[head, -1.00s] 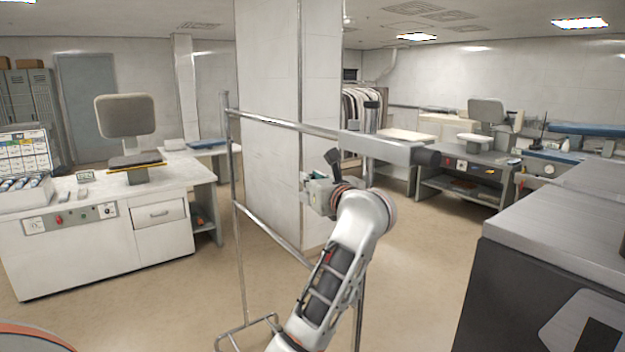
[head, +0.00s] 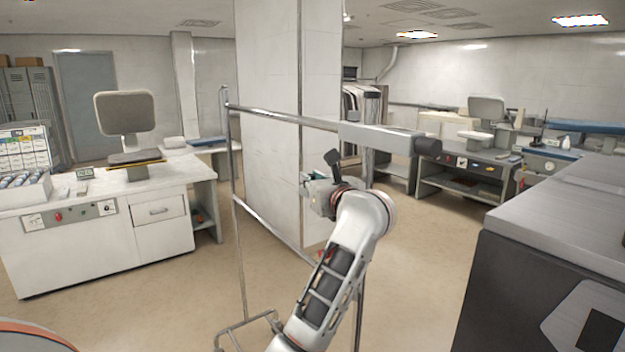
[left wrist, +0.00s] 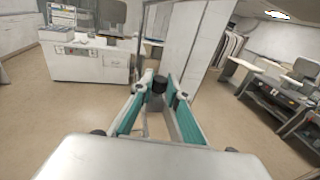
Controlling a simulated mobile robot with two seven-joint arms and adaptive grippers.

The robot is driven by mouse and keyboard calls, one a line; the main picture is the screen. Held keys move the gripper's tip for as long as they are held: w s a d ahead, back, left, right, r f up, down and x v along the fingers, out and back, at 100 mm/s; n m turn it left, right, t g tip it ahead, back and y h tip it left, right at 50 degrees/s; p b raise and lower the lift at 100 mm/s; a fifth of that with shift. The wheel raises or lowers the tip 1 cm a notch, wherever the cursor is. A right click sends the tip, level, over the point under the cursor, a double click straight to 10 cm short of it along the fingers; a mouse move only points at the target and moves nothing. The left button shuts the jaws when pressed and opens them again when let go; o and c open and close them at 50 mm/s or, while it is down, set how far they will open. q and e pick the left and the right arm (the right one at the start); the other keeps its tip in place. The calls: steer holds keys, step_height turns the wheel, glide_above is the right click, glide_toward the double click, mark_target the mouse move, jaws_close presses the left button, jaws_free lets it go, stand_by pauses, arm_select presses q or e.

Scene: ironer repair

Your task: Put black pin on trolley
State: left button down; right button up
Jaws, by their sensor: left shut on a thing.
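My left gripper (head: 319,181) is at the middle of the head view, in front of the white pillar and past the metal frame's bar. In the left wrist view its two teal-sided fingers (left wrist: 160,80) are closed on a small black pin (left wrist: 158,84). The black pin (head: 333,157) sticks up above the gripper in the head view. The right gripper is not in view.
A white workbench (head: 90,250) with a screen stands at left. The white pillar (head: 268,100) is behind my gripper. A dark cabinet with a metal top (head: 560,225) is at right. More benches line the back right. Floor (head: 420,260) is open between.

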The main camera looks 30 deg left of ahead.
arm_select(q)
steer(key=c, duration=1.9)
jaws_free()
steer(key=shift+f, duration=0.2)
steer(key=v, duration=0.7)
steer(key=shift+s+d+r, duration=0.2)
steer(key=shift+d, duration=0.05)
